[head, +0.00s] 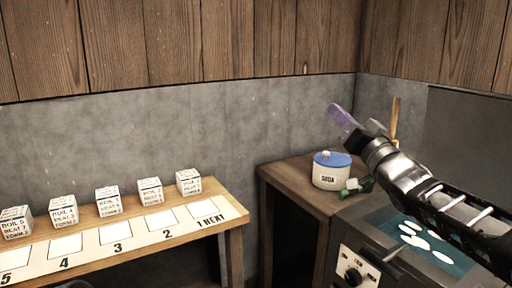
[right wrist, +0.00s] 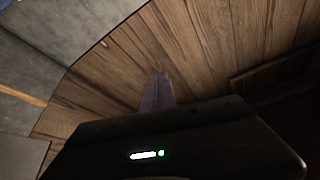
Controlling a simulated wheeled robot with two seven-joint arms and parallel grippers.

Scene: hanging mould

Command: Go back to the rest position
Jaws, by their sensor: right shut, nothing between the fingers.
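My right gripper (head: 343,117) is at the right of the head view, at the end of my right arm, which comes in from the right edge. Its thin purple-grey fingers are together with nothing between them, and they point up and left in front of the grey wall. In the right wrist view the closed fingers (right wrist: 158,92) show against the plank wall. The gripper is apart from everything around it. My left gripper is not in either view.
A wooden table (head: 236,224) at left holds numbered white cards and several printed cubes (head: 188,182). A brown side table (head: 284,172) holds a blue-lidded SODA pot (head: 331,171) and a green bottle (head: 356,187). A dark unit with a knob (head: 353,276) stands below my right arm.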

